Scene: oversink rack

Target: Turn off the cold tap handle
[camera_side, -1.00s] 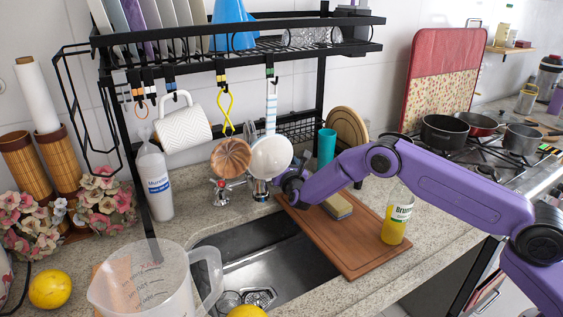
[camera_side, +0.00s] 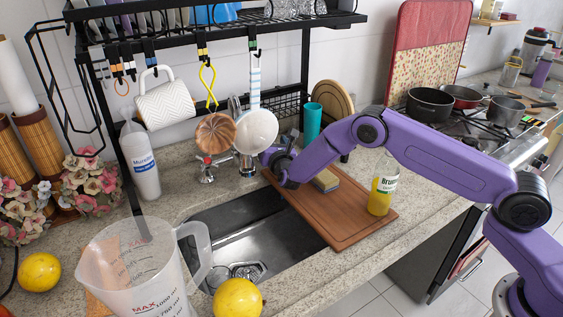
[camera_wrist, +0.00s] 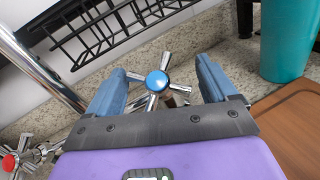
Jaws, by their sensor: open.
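The cold tap handle (camera_wrist: 157,81) has a blue cap and chrome cross arms, and shows in the wrist view. My gripper (camera_wrist: 162,70) is open, with one blue finger on each side of the handle. The handle's hub sits between the fingers; I cannot tell whether either finger touches its arms. In the side view, the end of my arm is low beside the faucet, and the cold handle and my fingertips are hidden. The red-capped hot handle (camera_wrist: 10,162) is at the lower left of the wrist view, and also shows in the side view (camera_side: 207,168).
The chrome spout (camera_wrist: 45,65) rises left of my gripper. A hanging white ladle (camera_side: 257,128) and copper ladle (camera_side: 215,134) are close by. A teal cup (camera_side: 312,122) stands behind my arm, and a cutting board (camera_side: 345,232) lies below it. The black rack (camera_side: 305,75) spans overhead.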

